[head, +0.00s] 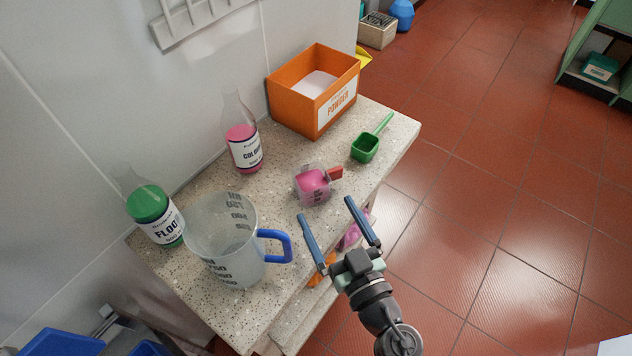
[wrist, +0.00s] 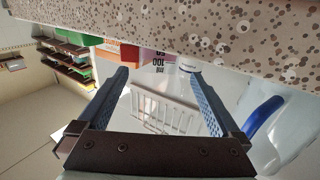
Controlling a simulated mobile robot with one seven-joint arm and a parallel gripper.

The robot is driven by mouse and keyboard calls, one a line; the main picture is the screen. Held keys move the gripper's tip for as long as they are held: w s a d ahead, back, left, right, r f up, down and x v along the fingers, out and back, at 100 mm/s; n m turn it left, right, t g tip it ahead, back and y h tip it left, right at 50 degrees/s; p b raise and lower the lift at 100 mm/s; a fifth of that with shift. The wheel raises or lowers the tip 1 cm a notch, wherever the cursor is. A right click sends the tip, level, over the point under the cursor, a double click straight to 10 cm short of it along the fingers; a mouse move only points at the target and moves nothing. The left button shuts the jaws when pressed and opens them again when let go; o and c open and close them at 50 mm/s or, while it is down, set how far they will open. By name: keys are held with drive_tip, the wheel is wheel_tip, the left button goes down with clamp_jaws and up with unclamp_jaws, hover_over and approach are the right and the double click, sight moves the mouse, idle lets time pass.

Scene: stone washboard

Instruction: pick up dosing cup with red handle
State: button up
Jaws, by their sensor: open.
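The dosing cup (head: 311,184) is clear with pink contents and a short red handle (head: 335,173) pointing right. It stands on the speckled stone counter (head: 290,142) near the front edge. My gripper (head: 324,207) is open and empty, its two blue fingers pointing toward the cup from the front edge side. The fingers appear apart from the cup. In the wrist view, the cup's dark markings (wrist: 159,62) and red handle (wrist: 130,51) show beyond and between the open fingers (wrist: 162,78), with the stone surface along the top.
A large clear jug (head: 222,245) with a blue handle stands left of my gripper. A green scoop (head: 365,148) lies to the right of the cup. A pink bottle (head: 243,147), a green-and-white bottle (head: 152,212) and an orange powder box (head: 290,105) stand toward the wall.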

sight(318, 190)
drive_tip(key=x, duration=0.4)
drive_tip(key=shift+w+a+r+b, duration=0.1)
drive_tip(key=shift+w+r+b, duration=0.2)
drive_tip(key=shift+w+b, duration=0.1)
drive_tip(key=c, duration=1.3)
drive_tip(key=shift+c, duration=0.2)
drive_tip(key=shift+r, duration=0.2)
wheel_tip(318, 190, up, 10)
drive_tip(key=p, duration=0.5)
drive_tip(key=shift+p, duration=0.4)
